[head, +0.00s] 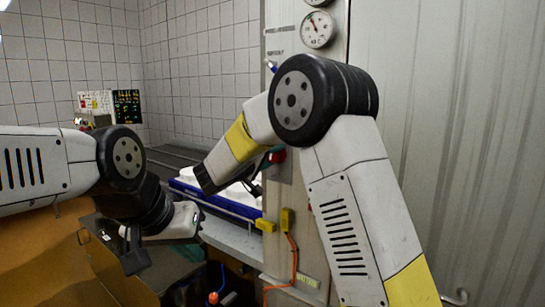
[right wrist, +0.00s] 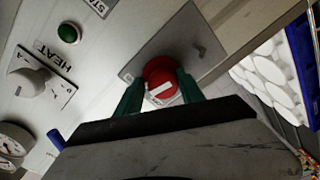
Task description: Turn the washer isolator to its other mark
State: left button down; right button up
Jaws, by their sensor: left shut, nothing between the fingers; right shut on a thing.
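The washer isolator is a round red knob with a white bar (right wrist: 160,72) on a grey plate (right wrist: 196,40), seen in the right wrist view. A small part of the red knob (head: 278,156) also shows in the head view beside my right arm. My right gripper (right wrist: 160,88) has its two green fingers on either side of the knob, shut on it. The fingers and palm hide part of the knob, and I cannot read its marks. My left gripper (head: 133,255) is shut and empty, low at the left in the head view, away from the panel.
A HEAT knob (right wrist: 32,83), a green button (right wrist: 68,33) and gauges (right wrist: 12,140) share the panel. A blue tray (head: 225,203) with white moulds lies on the counter beside it. Yellow boxes (head: 287,219) and an orange cable (head: 293,262) hang below. My right arm blocks the middle.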

jog(key=n, duration=0.4)
jog(key=f+n, duration=0.1)
jog(key=n, duration=0.1)
jog(key=shift+a+n, duration=0.3)
jog(key=n, duration=0.2)
jog(key=shift+f+n+g, duration=0.1)
jog(key=shift+n+g, duration=0.2)
jog(key=shift+n, duration=0.1)
jog(key=shift+d+n, duration=0.1)
jog(key=shift+n, duration=0.7)
grip_shut()
jog(key=shift+d, duration=0.1)
jog(key=o, duration=1)
grip_release()
jog(key=shift+o, duration=0.9)
jog(key=shift+r, duration=0.35)
jog(key=shift+w+d, duration=0.1)
